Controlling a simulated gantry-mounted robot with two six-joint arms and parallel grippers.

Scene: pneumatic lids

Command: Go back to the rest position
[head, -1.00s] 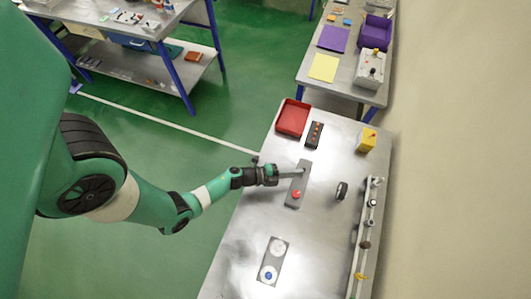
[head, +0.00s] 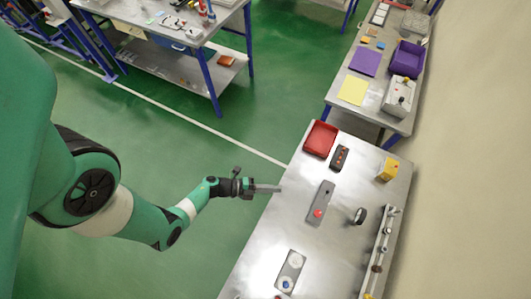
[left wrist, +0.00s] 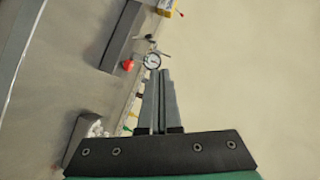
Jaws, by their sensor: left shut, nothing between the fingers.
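My left gripper (head: 279,188) is shut and empty. In the head view it hangs at the left edge of the metal table (head: 262,240), apart from the things on it. In the left wrist view its two fingers (left wrist: 161,74) are pressed together. A grey plate with a red button (head: 318,213) lies on the table to the right of the gripper. A grey plate with round discs (head: 290,272) lies nearer the front. My right gripper does not show.
A red bin (head: 320,139), a dark box with red buttons (head: 339,158), a yellow box (head: 388,170) and a dark round gauge (head: 360,215) stand on the table. A rail with fittings (head: 384,245) runs along its right side.

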